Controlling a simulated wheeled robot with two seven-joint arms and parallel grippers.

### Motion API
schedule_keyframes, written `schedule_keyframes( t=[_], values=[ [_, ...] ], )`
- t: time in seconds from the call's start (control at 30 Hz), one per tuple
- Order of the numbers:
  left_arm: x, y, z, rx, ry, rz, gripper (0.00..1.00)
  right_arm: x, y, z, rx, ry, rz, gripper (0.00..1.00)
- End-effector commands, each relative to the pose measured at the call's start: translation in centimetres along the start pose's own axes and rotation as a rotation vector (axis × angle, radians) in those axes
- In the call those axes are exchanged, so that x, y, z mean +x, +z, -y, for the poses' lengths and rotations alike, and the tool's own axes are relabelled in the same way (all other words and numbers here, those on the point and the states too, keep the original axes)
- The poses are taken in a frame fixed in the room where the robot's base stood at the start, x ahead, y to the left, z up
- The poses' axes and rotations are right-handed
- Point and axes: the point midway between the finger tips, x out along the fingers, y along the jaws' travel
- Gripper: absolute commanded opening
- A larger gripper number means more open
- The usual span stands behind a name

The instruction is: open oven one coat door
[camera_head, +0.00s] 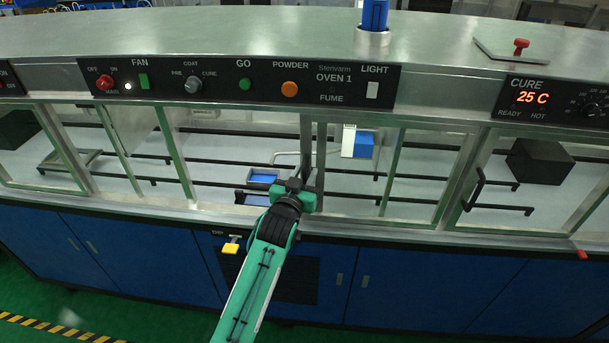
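The OVEN 1 panel (333,78) runs along the front top of the cabinet, with a COAT label above a grey PRE/CURE knob (194,84). Below it are glazed, metal-framed bays, with a vertical metal post (306,140) near the middle. I cannot tell which pane is the coat door. My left gripper (299,187), on a green arm from below, is at the foot of this post. Its fingers are small and partly hidden, so I cannot tell whether they grip a handle. My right gripper is not in view.
A blue-and-white box (357,143) and a blue tray (262,179) are inside near my gripper. Black bars cross the bays. A CURE panel (545,98) reads 25 C at right. Blue cupboards stand below.

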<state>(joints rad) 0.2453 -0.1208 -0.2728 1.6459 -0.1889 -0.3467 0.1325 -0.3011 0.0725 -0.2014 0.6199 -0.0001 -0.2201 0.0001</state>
Motion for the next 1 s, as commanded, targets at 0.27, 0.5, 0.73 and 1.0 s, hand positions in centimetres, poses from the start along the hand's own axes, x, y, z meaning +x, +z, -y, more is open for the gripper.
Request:
schedule_keyframes(
  t=[0.27,0.5,0.73,1.0],
  values=[
    [-0.1,0.0,0.0,0.000,0.000,0.000,0.30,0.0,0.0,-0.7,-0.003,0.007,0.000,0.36],
    [-2.4,0.3,0.0,0.000,0.000,0.000,0.30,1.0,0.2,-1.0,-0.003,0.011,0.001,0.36],
    [-6.9,0.5,0.0,-0.001,0.001,0.001,0.30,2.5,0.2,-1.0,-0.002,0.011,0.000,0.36],
    [-11.7,0.3,0.0,0.000,0.000,0.001,0.30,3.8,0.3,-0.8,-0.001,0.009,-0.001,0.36]
  ],
)
